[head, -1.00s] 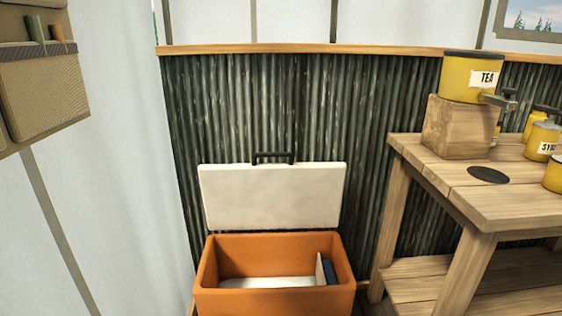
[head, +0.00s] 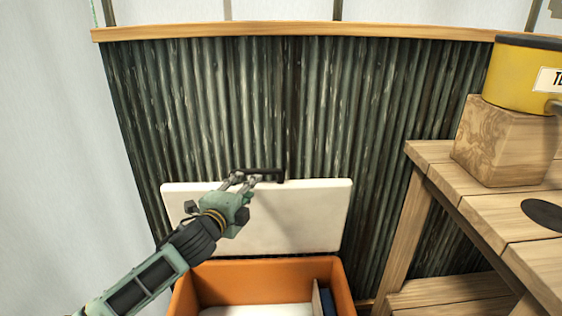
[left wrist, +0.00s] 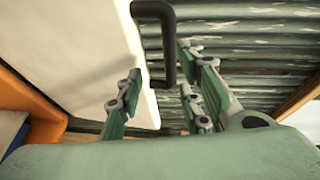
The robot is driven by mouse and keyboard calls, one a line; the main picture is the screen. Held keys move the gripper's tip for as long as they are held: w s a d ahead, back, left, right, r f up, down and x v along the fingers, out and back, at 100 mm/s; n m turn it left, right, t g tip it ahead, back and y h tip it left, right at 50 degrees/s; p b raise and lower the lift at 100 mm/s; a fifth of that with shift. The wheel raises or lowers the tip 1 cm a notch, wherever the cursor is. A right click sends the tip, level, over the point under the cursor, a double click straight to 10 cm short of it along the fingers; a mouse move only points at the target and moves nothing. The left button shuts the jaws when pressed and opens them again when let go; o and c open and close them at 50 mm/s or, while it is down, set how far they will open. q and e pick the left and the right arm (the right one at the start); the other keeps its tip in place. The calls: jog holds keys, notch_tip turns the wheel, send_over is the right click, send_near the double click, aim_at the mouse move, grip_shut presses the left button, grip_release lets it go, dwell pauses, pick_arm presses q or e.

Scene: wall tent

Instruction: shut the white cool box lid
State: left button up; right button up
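The cool box has an orange body (head: 250,270) and a white lid (head: 305,215), which stands open and roughly upright at the back of the box. A black handle (head: 266,174) is on the lid's top edge. My left gripper (head: 244,181) is in front of the lid, at the handle's left part. In the left wrist view its fingers (left wrist: 160,100) are apart, with the black handle (left wrist: 168,45) reaching between them. I cannot tell whether either finger touches it. The white lid (left wrist: 85,45) lies left of the handle there. My right gripper is out of view.
A dark corrugated wall (head: 350,110) stands close behind the lid. A wooden table (head: 480,205) is to the right, with a wooden block (head: 500,140) and a yellow container (head: 520,75) on it. A blue item (head: 327,302) is inside the box.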

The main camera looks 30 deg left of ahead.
aim_at(258, 172)
pick_arm(q)
jog(key=shift+w+a+r, duration=0.1)
jog(key=shift+w+r, duration=0.6)
jog(key=shift+w, duration=0.35)
jog(key=w, duration=0.4)
jog(key=shift+w+a+f+b, duration=0.25)
jog(key=shift+a+f+b, duration=0.05)
jog(key=shift+a, duration=0.05)
jog(key=shift+w+a+f, duration=0.1)
jog(key=shift+w, duration=0.6)
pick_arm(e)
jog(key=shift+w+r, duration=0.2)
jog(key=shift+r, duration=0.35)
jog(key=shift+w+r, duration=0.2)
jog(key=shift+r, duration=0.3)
pick_arm(q)
jog(key=shift+c, duration=0.2)
grip_shut()
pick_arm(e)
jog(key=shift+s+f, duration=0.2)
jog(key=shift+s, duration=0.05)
